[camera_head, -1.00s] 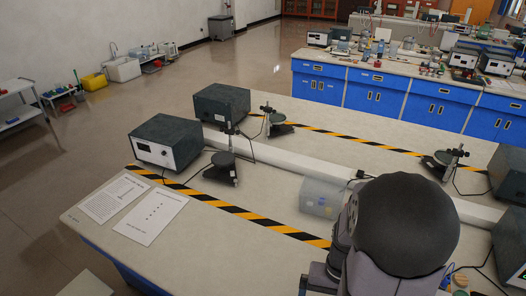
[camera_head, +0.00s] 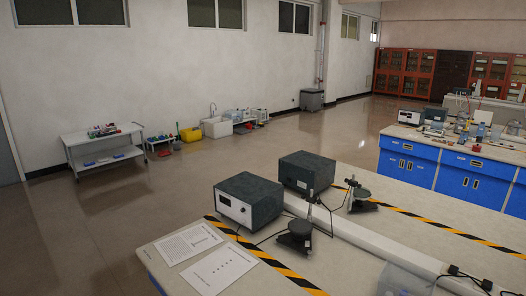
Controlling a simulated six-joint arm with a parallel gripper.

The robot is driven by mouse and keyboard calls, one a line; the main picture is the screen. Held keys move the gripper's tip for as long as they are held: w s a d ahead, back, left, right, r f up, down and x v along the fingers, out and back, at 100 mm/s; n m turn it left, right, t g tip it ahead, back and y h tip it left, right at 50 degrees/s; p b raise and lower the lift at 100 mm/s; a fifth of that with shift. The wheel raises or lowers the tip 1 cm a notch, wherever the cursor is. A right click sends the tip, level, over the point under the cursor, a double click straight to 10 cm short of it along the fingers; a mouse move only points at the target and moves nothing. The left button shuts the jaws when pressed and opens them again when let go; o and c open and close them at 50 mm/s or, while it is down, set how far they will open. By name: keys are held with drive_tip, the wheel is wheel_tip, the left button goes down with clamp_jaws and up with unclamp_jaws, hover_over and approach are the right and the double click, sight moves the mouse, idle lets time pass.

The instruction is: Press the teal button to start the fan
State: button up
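I see no teal button and no fan that I can make out in this view. My gripper is not in the picture. The near lab bench (camera_head: 345,240) fills the lower right. A dark box with a pale front panel (camera_head: 236,208) stands on it, and a second dark box (camera_head: 306,170) stands behind. A small black stand with a round plate (camera_head: 298,230) is beside the first box. Another stand (camera_head: 360,193) is farther back.
Two printed sheets (camera_head: 188,243) lie at the bench's left corner. Striped tape (camera_head: 275,265) runs along the bench. A white cart (camera_head: 103,150) stands by the left wall. A blue-fronted bench (camera_head: 425,178) is at right. The floor (camera_head: 130,205) between the cart and near bench is clear.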

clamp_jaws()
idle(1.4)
